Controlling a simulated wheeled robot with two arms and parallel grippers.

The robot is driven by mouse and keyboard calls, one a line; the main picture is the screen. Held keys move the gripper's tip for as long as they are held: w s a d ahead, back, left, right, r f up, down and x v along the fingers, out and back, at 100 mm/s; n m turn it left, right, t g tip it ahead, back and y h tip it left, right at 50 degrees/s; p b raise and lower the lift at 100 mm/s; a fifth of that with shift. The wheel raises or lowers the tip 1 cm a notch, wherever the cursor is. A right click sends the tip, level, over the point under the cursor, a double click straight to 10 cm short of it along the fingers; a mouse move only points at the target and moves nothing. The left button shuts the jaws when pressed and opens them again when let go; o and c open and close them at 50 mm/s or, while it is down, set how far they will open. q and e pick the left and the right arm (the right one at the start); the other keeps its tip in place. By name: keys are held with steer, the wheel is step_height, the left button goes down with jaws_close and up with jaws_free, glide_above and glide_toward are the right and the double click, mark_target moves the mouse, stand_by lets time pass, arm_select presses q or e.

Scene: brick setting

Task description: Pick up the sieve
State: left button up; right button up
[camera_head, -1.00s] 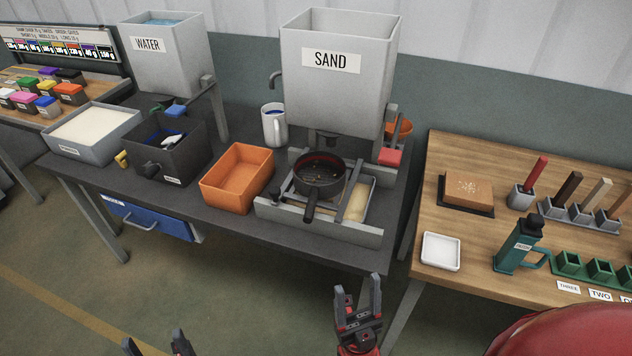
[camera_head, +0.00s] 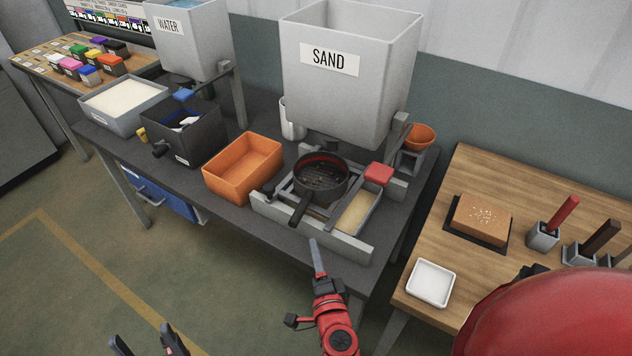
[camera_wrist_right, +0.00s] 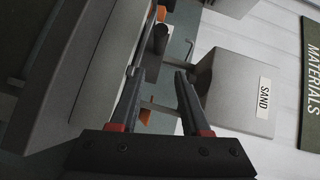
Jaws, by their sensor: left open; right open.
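The sieve (camera_head: 321,176) is a round dark pan with a reddish inner rim. It rests on the grey frame below the sand hopper, its black handle (camera_head: 299,211) pointing toward the front edge of the dark table. My right gripper (camera_head: 314,244) is just in front of the handle, seen nearly edge-on and apart from it. In the right wrist view its two fingers (camera_wrist_right: 158,74) are spread and empty, with a dark rounded bar end beyond them that looks like the handle. My left gripper (camera_head: 146,342) is open and empty at the bottom edge, low over the floor.
The grey sand hopper (camera_head: 348,95) stands above and behind the sieve. An orange bin (camera_head: 243,167) is left of the frame, and a red block (camera_head: 379,174) sits at its right. A wooden table (camera_head: 480,160) with a white tray (camera_head: 431,283) stands to the right.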

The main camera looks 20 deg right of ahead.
glide_toward(304, 205)
steer(key=x, duration=0.4)
steer(key=shift+w+f, duration=0.3)
steer(key=shift+w, duration=0.1)
steer(key=shift+w+d+f, duration=0.1)
steer(key=shift+w, duration=0.45)
steer(key=shift+w+d+p, duration=0.15)
steer(key=shift+w+p, duration=0.2)
steer(key=shift+w, duration=0.1)
steer(key=x, duration=0.3)
steer(key=shift+f+p, duration=0.1)
steer(key=shift+p, duration=0.3)
steer(key=shift+w+d+f, duration=0.1)
steer(key=shift+w+f, duration=0.1)
steer(key=shift+w, duration=0.35)
steer(key=shift+c, duration=0.2)
jaws_close()
